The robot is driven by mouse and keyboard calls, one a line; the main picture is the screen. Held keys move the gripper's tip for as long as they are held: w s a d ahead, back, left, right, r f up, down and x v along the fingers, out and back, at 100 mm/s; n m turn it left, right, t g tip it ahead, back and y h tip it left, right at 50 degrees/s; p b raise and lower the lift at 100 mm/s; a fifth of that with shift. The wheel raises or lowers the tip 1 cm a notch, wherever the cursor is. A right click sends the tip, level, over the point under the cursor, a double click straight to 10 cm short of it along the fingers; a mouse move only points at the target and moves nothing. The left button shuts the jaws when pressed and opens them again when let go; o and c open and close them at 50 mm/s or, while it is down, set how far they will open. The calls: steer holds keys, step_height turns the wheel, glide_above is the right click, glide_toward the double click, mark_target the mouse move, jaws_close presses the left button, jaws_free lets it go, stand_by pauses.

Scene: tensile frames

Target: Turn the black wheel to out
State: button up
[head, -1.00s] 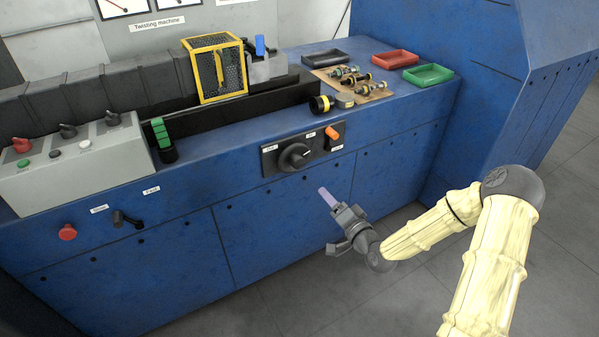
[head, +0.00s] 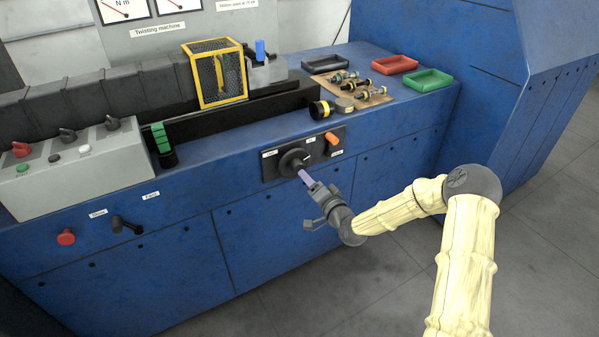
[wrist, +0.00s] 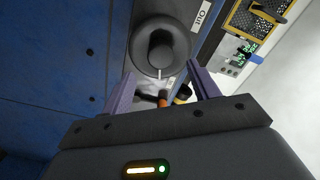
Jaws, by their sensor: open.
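The black wheel (head: 292,162) is a round knob on a dark panel on the blue machine's front. In the wrist view the wheel (wrist: 160,45) has a raised grip bar, and a white mark at its rim points down, away from the "Out" label (wrist: 204,13). In the head view the mark points right. My gripper (head: 303,175) is just in front of the wheel, slightly low and right. In the wrist view its two purple fingers (wrist: 162,84) are spread, with nothing between them. I cannot tell whether a fingertip touches the wheel.
An orange switch (head: 332,138) is right of the wheel on the same panel. A black crank handle (head: 126,224) and a red knob (head: 66,237) are further left. A yellow mesh guard (head: 217,73) and trays, one green (head: 428,80), stand above. The floor in front is clear.

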mark_target(296, 166)
steer(key=x, duration=0.6)
steer(key=shift+w+a, duration=0.2)
steer(key=shift+w, duration=0.05)
steer(key=c, duration=1)
steer(key=shift+o, duration=0.2)
